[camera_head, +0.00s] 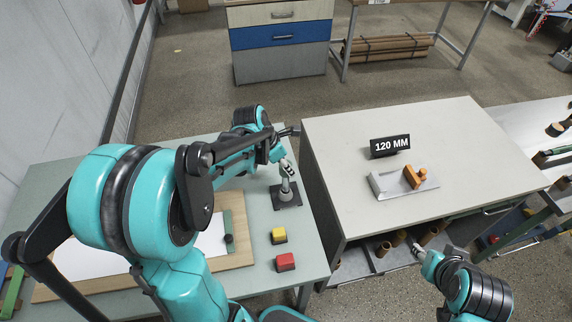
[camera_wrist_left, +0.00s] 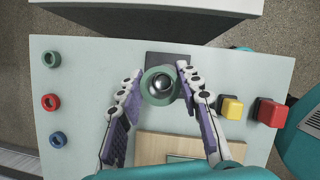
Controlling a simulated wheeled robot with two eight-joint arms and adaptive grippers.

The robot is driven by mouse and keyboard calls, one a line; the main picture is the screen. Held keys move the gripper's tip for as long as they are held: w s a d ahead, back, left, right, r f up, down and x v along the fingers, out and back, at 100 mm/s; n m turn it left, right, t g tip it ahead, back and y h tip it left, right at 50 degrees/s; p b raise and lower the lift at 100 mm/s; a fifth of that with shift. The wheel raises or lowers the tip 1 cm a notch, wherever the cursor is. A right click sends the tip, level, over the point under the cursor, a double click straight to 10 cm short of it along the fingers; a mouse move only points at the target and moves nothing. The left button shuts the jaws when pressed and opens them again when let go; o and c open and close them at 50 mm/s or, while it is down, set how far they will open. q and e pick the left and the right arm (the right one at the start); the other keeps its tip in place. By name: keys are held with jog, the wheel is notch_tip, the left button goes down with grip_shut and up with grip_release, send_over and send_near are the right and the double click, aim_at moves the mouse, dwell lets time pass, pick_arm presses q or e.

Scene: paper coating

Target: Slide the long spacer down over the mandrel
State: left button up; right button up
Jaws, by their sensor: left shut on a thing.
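The long spacer (camera_wrist_left: 148,91) shows in the left wrist view as a sage-green ring seen end-on. It encircles the shiny rounded top of the mandrel (camera_wrist_left: 162,85). How far down it sits cannot be told. My left gripper (camera_wrist_left: 157,84) is shut on the spacer, its fingers to either side. In the head view, my left gripper (camera_head: 287,168) is over the mandrel's dark square base (camera_head: 288,203), partly hiding the upright. My right gripper (camera_head: 418,249) is by the cabinet's lower shelf; its jaws are too small to read.
A yellow block (camera_head: 278,236) and a red block (camera_head: 285,262) sit near the mandrel. A wooden board (camera_head: 245,247) lies to its left. Several coloured rings (camera_wrist_left: 50,102) stand apart. The cabinet (camera_head: 330,150) borders the table, bearing a 120 MM sign (camera_head: 390,146) and metal fixture (camera_head: 385,187).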

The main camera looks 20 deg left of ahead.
pick_arm(q)
jog(key=shift+f+b, duration=0.95)
jog(key=shift+f, duration=0.25)
jog(key=o, duration=1.2)
jog(key=shift+o, duration=0.2)
jog(key=shift+r, duration=0.1)
jog(key=v, duration=1.1)
jog(key=shift+s+r, duration=0.15)
jog(key=shift+r, duration=0.2)
jog(key=shift+a, duration=0.1)
jog(key=s+d+f+m+t+y+b, duration=0.1)
jog(key=s+d+f+m, duration=0.2)
jog(key=m, duration=1.1)
jog(key=s+d+f+m+t+y+b, duration=0.1)
jog(key=s+d+f+m, duration=0.3)
jog(key=m, duration=1)
jog(key=s+d+t+b, duration=0.1)
jog(key=s+d, duration=0.1)
jog(key=s, duration=0.2)
jog(key=shift+s+m+t+y+b, duration=0.25)
jog(key=shift+m+t+y+b, duration=0.05)
jog(key=shift+m, duration=0.1)
